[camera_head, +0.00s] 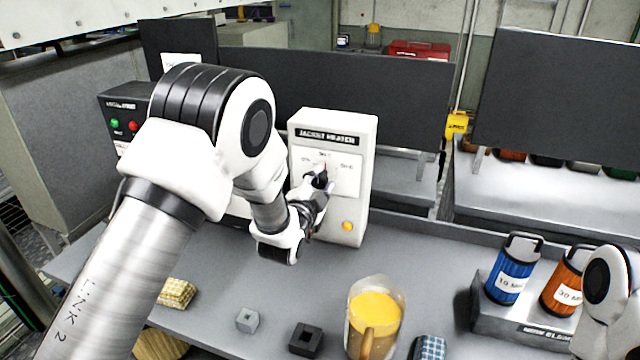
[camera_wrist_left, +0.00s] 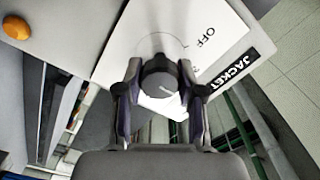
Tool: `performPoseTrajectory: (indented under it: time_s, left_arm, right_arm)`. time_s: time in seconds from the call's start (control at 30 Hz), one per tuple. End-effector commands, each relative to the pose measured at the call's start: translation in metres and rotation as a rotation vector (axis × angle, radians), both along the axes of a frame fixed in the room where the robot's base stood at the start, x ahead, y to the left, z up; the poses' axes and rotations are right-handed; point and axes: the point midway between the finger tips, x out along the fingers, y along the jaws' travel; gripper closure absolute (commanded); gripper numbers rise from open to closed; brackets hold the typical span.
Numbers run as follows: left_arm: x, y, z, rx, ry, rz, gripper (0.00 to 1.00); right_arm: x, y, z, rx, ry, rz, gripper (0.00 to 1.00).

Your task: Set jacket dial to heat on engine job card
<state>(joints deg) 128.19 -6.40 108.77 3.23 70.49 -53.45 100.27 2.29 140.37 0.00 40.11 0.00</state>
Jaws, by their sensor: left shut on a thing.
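The jacket heater box (camera_head: 349,132) is white, stands upright at the back of the bench and carries the label "JACKET HEATER". Its black dial (camera_head: 318,180) sits on a white face plate with position words around it, too small to read surely in the head view. My left gripper (camera_head: 312,190) is at the box front, shut on the dial. In the left wrist view the dial (camera_wrist_left: 160,78) lies between the two fingers of the gripper (camera_wrist_left: 158,90), with "OFF" and "JACKET" readable on the face. The gripper partly hides the dial's pointer. My right gripper is not in view; part of my right arm shows at right.
An amber button (camera_head: 347,226) is low on the box. Blue (camera_head: 513,268) and orange (camera_head: 565,282) canisters stand at right. A control box (camera_head: 124,112) with green and red buttons is at left.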

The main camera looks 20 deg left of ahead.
Motion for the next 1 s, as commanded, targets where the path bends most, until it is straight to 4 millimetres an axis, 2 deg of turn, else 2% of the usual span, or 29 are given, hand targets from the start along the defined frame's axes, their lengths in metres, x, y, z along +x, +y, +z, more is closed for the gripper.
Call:
performPoseTrajectory:
  time_s: [0.3, 0.33, 0.4, 0.77, 0.87, 1.0]
  left_arm:
    - [0.001, 0.001, 0.003, 0.0, -0.006, 0.002, 0.97]
    - [0.001, 0.001, 0.003, -0.001, -0.006, 0.002, 0.55]
    - [0.001, 0.001, 0.002, -0.001, -0.006, 0.002, 0.36]
    - [-0.004, 0.0, 0.001, 0.0, -0.002, 0.001, 0.36]
    - [-0.018, 0.001, 0.0, 0.0, 0.001, 0.001, 0.36]
    - [-0.053, 0.002, 0.0, 0.001, 0.002, 0.001, 0.36]
  right_arm:
    - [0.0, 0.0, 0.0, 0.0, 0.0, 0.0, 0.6]
    - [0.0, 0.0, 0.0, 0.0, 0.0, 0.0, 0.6]
    - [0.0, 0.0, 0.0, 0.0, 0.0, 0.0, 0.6]
    - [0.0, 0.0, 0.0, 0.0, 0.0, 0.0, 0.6]
    - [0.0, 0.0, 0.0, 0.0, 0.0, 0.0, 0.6]
    - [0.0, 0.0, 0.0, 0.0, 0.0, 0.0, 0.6]
